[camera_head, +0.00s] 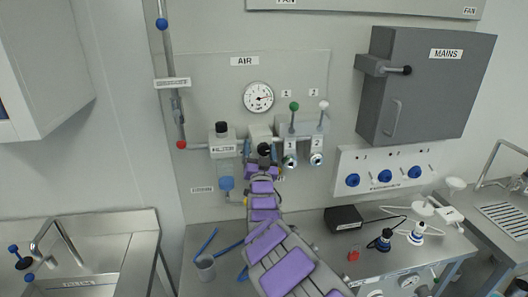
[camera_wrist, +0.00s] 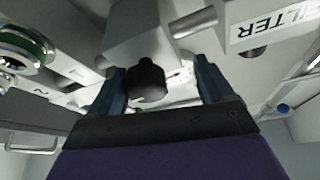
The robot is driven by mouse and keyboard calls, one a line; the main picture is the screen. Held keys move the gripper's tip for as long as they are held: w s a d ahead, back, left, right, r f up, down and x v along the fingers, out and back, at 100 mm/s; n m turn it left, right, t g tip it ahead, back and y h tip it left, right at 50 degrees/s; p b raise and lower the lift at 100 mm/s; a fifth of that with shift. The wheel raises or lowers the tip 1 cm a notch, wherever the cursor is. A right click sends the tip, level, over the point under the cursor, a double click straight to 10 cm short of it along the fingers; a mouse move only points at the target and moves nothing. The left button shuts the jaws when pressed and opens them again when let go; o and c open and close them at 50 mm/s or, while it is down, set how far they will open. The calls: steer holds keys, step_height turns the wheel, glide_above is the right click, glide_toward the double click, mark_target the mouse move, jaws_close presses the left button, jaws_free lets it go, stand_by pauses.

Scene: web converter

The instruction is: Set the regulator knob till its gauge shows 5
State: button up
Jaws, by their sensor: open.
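The round white gauge (camera_head: 258,97) sits on the AIR panel in the head view. Its needle points roughly right; its numbers are too small to read. Below it is the pale regulator body (camera_head: 260,132) with a black knob (camera_head: 264,149) on its underside. My gripper (camera_head: 263,163) is at the knob from below. In the wrist view the black knob (camera_wrist: 147,80) lies between the two dark fingers of my open gripper (camera_wrist: 158,70), nearer the left finger. A gap shows on the right; I cannot tell whether the left finger touches it.
The FILTER unit (camera_head: 221,142) is just left of the regulator. Two valves with a green lever knob (camera_head: 294,106) and a white lever knob (camera_head: 324,105) are close on the right. The grey MAINS box (camera_head: 425,85) is farther right. A bench (camera_head: 325,258) lies below.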

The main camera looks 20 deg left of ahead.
steer(key=shift+s+a+f, duration=0.2)
steer(key=shift+f, duration=0.05)
steer(key=shift+o, duration=0.3)
steer(key=shift+w+d, duration=0.15)
steer(key=shift+d, duration=0.1)
steer(key=shift+w+d+f, duration=0.1)
steer(key=shift+w+d, duration=0.1)
steer(key=shift+d, duration=0.1)
steer(key=shift+c, duration=0.8)
steer(key=shift+d, duration=0.35)
steer(key=shift+c, duration=0.7)
steer(key=shift+d+r, duration=0.2)
steer(key=shift+d, duration=0.05)
steer(key=shift+c, duration=0.8)
steer(key=shift+s+a, duration=0.1)
steer(key=shift+s, duration=0.1)
steer(key=c, duration=0.4)
steer(key=shift+f, duration=0.1)
steer(key=shift+c, duration=1.2)
steer(key=shift+f, duration=0.15)
